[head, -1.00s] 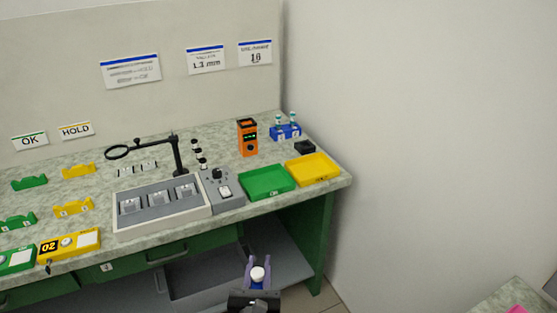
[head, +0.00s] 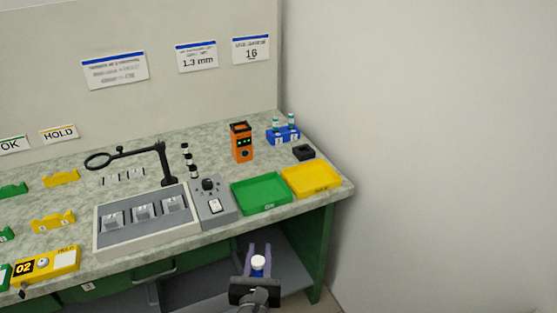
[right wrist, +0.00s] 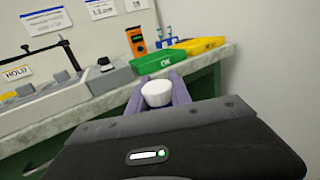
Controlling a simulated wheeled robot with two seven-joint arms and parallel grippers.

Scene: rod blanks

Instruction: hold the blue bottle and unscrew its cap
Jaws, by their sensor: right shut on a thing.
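The blue bottle (head: 257,272) is upright between the purple fingers of my right gripper (head: 258,258), which is shut on it. Its white cap (head: 258,261) is on top and stands between the fingertips. In the right wrist view the white cap (right wrist: 157,93) shows between the purple fingers, and the bottle's body is hidden behind the gripper. The gripper holds the bottle in the air in front of the bench's front edge. My left gripper is not in view.
The bench carries a green tray (head: 262,208), a yellow tray (head: 339,184), a grey fixture box (head: 103,248), an orange device (head: 241,142) and a blue rack (head: 276,137) with small vials. A magnifier (head: 166,165) stands behind the fixture. Open drawer space lies under the bench.

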